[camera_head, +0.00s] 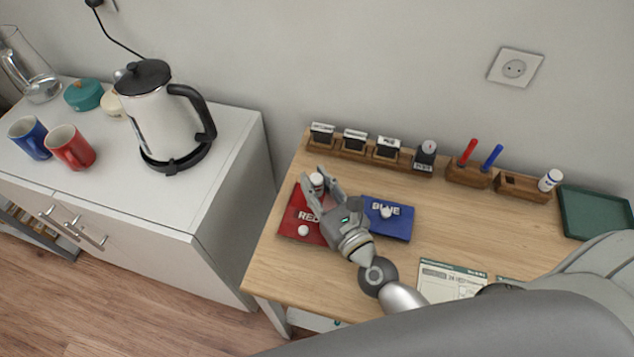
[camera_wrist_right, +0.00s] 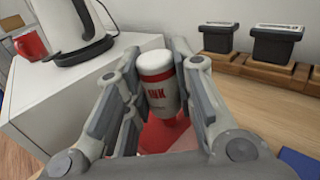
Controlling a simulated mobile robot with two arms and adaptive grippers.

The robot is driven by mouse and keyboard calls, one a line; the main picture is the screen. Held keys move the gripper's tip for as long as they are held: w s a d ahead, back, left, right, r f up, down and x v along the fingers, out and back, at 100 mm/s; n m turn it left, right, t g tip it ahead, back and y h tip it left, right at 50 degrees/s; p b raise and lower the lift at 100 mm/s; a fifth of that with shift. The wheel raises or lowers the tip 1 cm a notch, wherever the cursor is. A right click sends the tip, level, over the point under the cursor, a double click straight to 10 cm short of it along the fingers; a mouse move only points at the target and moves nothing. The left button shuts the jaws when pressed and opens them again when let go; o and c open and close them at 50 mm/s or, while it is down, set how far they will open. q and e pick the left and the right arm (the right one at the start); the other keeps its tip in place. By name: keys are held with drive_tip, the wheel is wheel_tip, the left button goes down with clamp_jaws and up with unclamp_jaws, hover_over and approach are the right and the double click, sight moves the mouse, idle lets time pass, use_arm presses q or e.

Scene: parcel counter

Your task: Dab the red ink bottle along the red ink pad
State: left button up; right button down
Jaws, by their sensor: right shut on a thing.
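The red ink bottle, white with a red band and "INK" lettering, shows in the right wrist view (camera_wrist_right: 158,82) between the fingers of my right gripper (camera_wrist_right: 155,100). In the head view the bottle (camera_head: 317,181) is upright at the fingertips of my right gripper (camera_head: 322,191). My right gripper is shut on it. The red ink pad (camera_head: 300,228), marked "RED", lies on the wooden table, with the bottle over its far part. From these views I cannot tell whether the bottle touches the pad. The left gripper is not in view.
A blue ink pad (camera_head: 395,222) lies right of my right gripper. A stamp rack (camera_head: 365,157) with several stamps stands behind. Red and blue pens, a white bottle (camera_head: 550,180) and a green tray (camera_head: 597,214) are to the right. A cabinet (camera_head: 215,130) with a kettle (camera_head: 160,115) stands left.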

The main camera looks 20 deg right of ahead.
drive_tip(key=shift+s+f, duration=0.1)
drive_tip(key=shift+f, duration=0.1)
drive_tip(key=shift+r+p, duration=1.45)
drive_tip(key=shift+r, duration=0.15)
